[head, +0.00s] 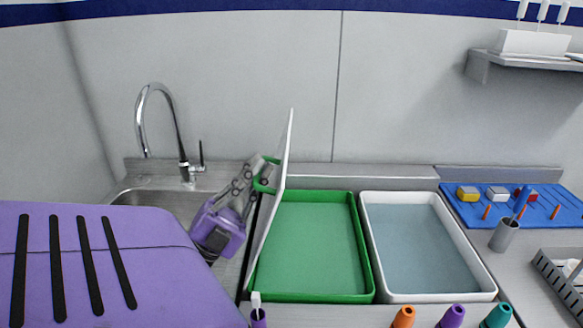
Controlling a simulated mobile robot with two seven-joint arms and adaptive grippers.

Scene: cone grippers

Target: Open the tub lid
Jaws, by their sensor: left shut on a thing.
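The green tub (311,243) stands on the counter with its inside in plain view and looks empty. Its thin pale lid (279,190) is tilted up nearly upright along the tub's left edge. A green handle (266,184) is on the lid's left face, near its upper part. My left gripper (264,174) is shut on this handle, with its grey fingers at the handle and its purple body to the lower left. My right gripper is not in view.
A white tray (381,245) stands right of the tub. A sink with a tap (180,130) is behind my left arm. Orange (404,317), purple (452,317) and teal (497,316) pieces stand at the front. A blue mat (462,209) and a cup (504,235) are right.

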